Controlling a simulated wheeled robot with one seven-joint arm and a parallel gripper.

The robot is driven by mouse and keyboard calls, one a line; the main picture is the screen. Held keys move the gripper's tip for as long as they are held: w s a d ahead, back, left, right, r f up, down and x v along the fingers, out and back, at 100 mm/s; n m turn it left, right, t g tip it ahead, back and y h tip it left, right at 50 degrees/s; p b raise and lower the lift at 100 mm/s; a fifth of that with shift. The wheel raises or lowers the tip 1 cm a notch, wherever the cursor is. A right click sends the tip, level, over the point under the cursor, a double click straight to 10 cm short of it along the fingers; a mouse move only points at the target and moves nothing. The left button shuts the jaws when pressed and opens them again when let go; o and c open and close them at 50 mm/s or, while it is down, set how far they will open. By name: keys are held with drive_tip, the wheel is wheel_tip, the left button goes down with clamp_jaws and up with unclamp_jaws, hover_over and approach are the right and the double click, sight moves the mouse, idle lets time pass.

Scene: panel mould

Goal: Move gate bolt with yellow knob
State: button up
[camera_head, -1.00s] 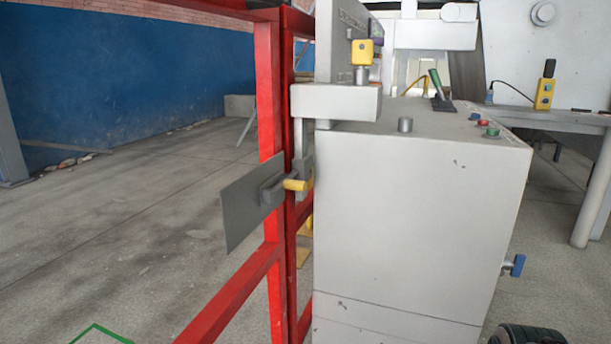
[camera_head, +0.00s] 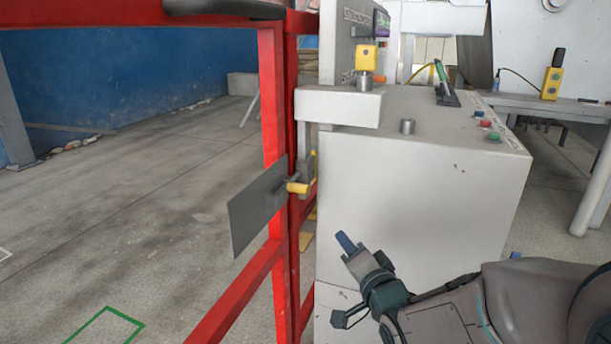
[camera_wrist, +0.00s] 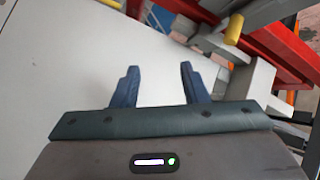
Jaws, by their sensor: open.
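The gate bolt's yellow knob (camera_head: 298,188) sticks out beside a grey plate (camera_head: 252,212) on the red gate frame, left of the light grey cabinet. A yellow knob also shows at the upper right of the wrist view (camera_wrist: 234,28), beyond the fingers and to their right. My gripper (camera_head: 345,243) is in front of the cabinet, below and right of the knob in the head view. In the wrist view its two blue fingers (camera_wrist: 159,68) are apart with nothing between them. The bolt's far end is hidden behind the frame.
The grey cabinet (camera_head: 420,190) stands right beside the gate. Red gate bars (camera_head: 271,100) run upright and across. A yellow block (camera_head: 366,57) sits on a post above the cabinet's ledge. The floor left of the gate is mostly clear.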

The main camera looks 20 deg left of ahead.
sight(300, 185)
drive_tip(key=s+a+r+m+t+y, duration=0.1)
drive_tip(key=s+a+r+y, duration=0.1)
drive_tip(key=a+r+y, duration=0.3)
drive_tip(key=x, duration=0.8)
drive_tip(key=b+x, duration=0.1)
drive_tip(key=x, duration=0.4)
drive_tip(key=shift+w+d+r, duration=0.15)
drive_tip(key=shift+d+r, duration=0.1)
drive_tip(key=shift+r, duration=0.1)
